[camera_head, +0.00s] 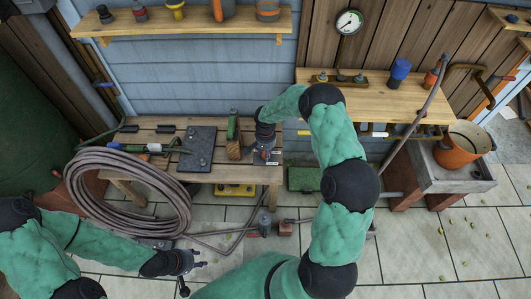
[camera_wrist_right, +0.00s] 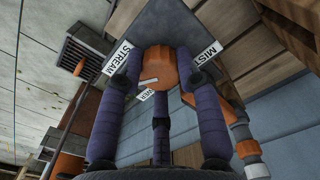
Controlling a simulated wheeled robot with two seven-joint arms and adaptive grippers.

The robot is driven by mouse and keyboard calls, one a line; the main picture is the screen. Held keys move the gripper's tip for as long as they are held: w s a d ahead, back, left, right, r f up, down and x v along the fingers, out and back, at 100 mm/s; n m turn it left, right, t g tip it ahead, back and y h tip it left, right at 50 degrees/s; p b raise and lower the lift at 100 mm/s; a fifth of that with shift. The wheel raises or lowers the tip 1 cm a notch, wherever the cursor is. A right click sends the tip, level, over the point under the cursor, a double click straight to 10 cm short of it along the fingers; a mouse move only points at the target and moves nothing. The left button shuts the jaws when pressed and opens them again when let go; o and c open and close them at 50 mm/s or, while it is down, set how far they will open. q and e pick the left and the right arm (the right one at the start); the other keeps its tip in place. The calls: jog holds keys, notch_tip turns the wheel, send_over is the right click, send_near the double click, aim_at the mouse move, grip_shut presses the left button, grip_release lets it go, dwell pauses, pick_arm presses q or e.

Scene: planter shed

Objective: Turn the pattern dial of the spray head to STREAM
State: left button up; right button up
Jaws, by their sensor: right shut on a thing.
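The orange pattern dial (camera_wrist_right: 163,66) shows in the right wrist view on a dark plate, ringed by the labels STREAM (camera_wrist_right: 118,58), MIST (camera_wrist_right: 204,53) and a partly hidden one ending in "OWER" (camera_wrist_right: 147,95). A small white bar lies on the dial's lower left side, near the "OWER" label; its exact pointing is hard to tell. My right gripper (camera_wrist_right: 160,75) is shut on the dial, fingers on both sides. In the head view my right gripper (camera_head: 263,150) is at the workbench's right end and hides the dial. My left gripper (camera_head: 188,272) is open and empty, low over the floor.
A coiled hose (camera_head: 128,190) hangs at the front left of the workbench (camera_head: 150,133). An orange bucket (camera_head: 456,150) sits on the sink at right.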

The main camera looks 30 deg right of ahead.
jog(key=shift+s+a, duration=0.1)
jog(key=shift+s, duration=0.05)
jog(key=o, duration=1.2)
notch_tip(320, 180, up, 12)
jog(key=shift+f, duration=0.1)
jog(key=s+a+f+n+y+p, duration=0.1)
jog(key=s+a+f, duration=0.15)
jog(key=a, duration=0.25)
jog(key=s+a+f+n+y+p, duration=0.1)
jog(key=s+a+f+n, duration=0.1)
jog(key=a+f, duration=0.25)
jog(key=s+a+f+n+p, duration=0.1)
jog(key=s+a, duration=0.3)
jog(key=s, duration=0.2)
jog(key=s+a+f+n+y, duration=0.1)
jog(key=s+a, duration=0.3)
jog(key=s, duration=0.3)
jog(key=s+a+f+n+y+p, duration=0.1)
jog(key=s+a+f+n, duration=0.1)
jog(key=s+a, duration=0.3)
jog(key=shift+s+a+f+p, duration=0.1)
jog(key=shift+s+p, duration=0.25)
jog(key=shift+s, duration=0.7)
